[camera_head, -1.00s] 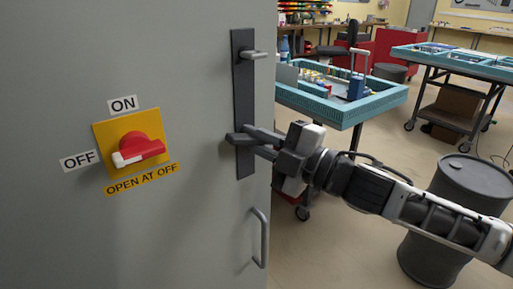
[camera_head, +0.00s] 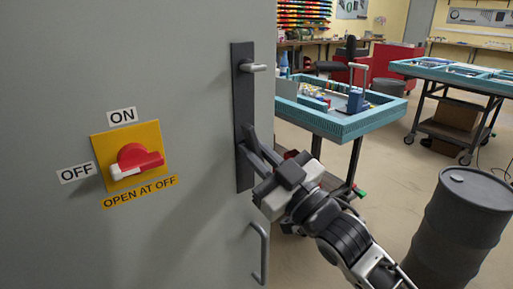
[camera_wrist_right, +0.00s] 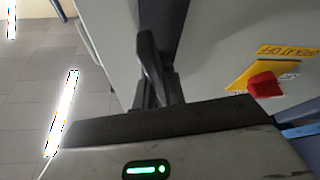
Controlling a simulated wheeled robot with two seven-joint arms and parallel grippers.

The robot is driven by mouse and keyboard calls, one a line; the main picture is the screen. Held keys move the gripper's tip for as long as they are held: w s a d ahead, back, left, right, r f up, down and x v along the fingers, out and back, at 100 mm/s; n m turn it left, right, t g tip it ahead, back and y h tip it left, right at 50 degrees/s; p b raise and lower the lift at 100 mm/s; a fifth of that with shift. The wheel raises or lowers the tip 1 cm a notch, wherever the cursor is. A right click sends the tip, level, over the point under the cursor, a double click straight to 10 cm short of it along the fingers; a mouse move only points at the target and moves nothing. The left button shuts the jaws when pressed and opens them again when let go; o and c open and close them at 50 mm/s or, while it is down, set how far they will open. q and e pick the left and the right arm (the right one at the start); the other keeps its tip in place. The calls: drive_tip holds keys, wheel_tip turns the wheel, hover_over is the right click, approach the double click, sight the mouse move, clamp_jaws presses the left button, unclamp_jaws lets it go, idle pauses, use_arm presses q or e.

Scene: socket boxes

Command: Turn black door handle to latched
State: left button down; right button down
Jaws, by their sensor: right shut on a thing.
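The grey cabinet door carries a tall black handle plate (camera_head: 243,95) near its right edge. The black door handle (camera_wrist_right: 150,60) shows in the right wrist view as a dark lever standing up from between my fingers. My right gripper (camera_head: 250,150) is shut on this handle at the lower part of the plate, and its arm slants down to the right. The fingers partly hide the handle in the head view. My left gripper is not in view.
A red rotary switch (camera_head: 138,160) on a yellow plate sits left, its white tip toward OFF. A grey pull handle (camera_head: 263,255) is low on the door. A blue-tray cart (camera_head: 345,130) stands behind. A dark drum (camera_head: 460,225) stands at right.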

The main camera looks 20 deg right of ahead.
drive_tip(key=shift+m+t+h+p, duration=0.35)
drive_tip(key=shift+m+h, duration=0.25)
drive_tip(key=shift+m, duration=0.65)
drive_tip(key=shift+m+t+h+p, duration=0.25)
drive_tip(key=shift+m+h+p, duration=0.3)
drive_tip(key=shift+m, duration=1)
drive_tip(key=c, duration=1.5)
unclamp_jaws()
drive_tip(key=shift+o, duration=0.2)
drive_tip(key=shift+s+d+f, duration=0.1)
drive_tip(key=shift+s+f, duration=0.15)
drive_tip(key=shift+s, duration=0.05)
drive_tip(key=b+v, duration=0.4)
drive_tip(key=v, duration=1.1)
drive_tip(key=shift+s+r, duration=0.2)
